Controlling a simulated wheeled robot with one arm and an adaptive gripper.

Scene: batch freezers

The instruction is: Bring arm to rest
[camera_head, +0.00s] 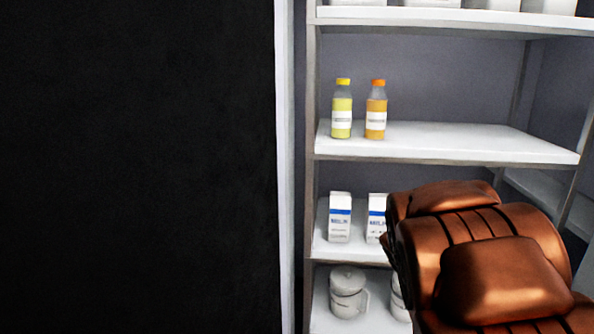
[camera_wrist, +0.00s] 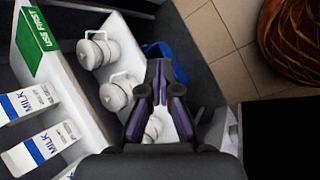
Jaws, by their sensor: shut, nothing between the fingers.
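My gripper (camera_wrist: 158,88) shows in the wrist view with its dark fingers drawn together and nothing held between them. It is over the lower shelving, to the right of two white lidded jars (camera_wrist: 97,50). A smaller white thing shows partly between and behind the finger bases. In the head view, my copper-coloured arm (camera_head: 495,265) fills the lower right and hides part of the lower shelves. The gripper itself is not visible there.
White shelves (camera_head: 450,142) hold a yellow bottle (camera_head: 341,112) and an orange bottle (camera_head: 376,112). Milk cartons (camera_head: 340,218) and a white jar (camera_head: 347,290) stand below. A black panel (camera_head: 140,170) fills the left. Tiled floor (camera_wrist: 220,50) shows at the wrist view's right.

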